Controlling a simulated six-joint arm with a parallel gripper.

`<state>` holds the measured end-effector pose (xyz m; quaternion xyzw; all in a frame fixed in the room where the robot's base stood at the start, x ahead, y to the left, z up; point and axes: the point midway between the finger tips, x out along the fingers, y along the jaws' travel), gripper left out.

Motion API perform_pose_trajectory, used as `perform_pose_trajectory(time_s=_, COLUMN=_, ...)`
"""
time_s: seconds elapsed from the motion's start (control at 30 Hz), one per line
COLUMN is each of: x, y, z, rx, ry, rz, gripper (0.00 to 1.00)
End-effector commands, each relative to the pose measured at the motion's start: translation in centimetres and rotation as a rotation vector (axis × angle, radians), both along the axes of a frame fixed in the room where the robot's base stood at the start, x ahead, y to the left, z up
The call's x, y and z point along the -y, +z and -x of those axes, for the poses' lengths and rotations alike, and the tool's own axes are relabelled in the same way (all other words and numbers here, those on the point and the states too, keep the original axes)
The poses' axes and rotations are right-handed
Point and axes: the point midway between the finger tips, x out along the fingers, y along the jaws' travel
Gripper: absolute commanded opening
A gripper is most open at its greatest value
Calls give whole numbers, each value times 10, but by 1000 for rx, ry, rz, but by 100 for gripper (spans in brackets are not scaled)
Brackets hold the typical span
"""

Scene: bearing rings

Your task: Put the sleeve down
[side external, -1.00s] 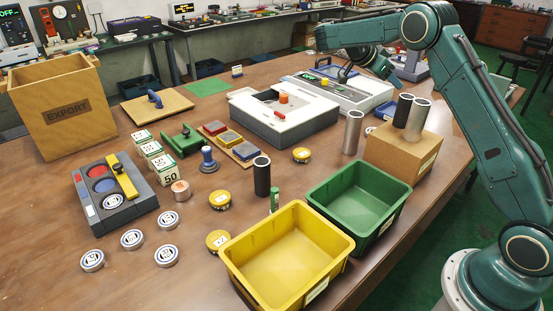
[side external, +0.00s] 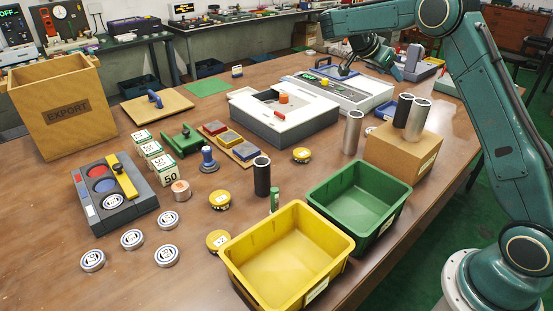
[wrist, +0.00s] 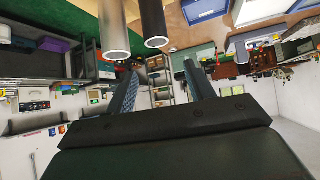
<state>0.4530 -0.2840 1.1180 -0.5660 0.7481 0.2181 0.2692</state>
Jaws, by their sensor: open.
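My gripper (wrist: 161,67) is open, with nothing between its fingers in the wrist view. In the side view the hand is small and partly hidden at the far end of my arm. Tubular sleeves stand upright: a dark one (side external: 403,110) and a silver one (side external: 418,120) on a cardboard box (side external: 395,153), another silver one (side external: 353,132) on the table beside it, and a black one (side external: 262,176) near mid-table. The wrist view, upside down, shows a silver tube (wrist: 114,28) and a dark tube (wrist: 152,22), both apart from the fingers.
A green bin (side external: 385,226) and a yellow bin (side external: 290,292) stand at the front. A white machine (side external: 262,127), tins, discs and a tray of coloured discs (side external: 92,206) crowd the table. An export box (side external: 60,80) stands at left. Bare wood shows at front left.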

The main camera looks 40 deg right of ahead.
Motion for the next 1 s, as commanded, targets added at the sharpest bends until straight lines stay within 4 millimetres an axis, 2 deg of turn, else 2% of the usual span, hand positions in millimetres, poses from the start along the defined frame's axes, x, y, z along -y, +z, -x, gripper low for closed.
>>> perform_pose_trajectory(time_s=0.2, x=-23, y=33, z=9, rx=-6, ry=191, rz=-84, gripper=54)
perform_pose_trajectory(time_s=0.5, x=-65, y=66, z=35, rx=-32, ry=488, rz=-191, gripper=54)
perform_pose_trajectory(time_s=0.77, x=-108, y=82, z=69, rx=-60, ry=751, rz=-262, gripper=54)
perform_pose_trajectory(time_s=1.0, x=-151, y=86, z=111, rx=-94, ry=1000, rz=-313, gripper=54)
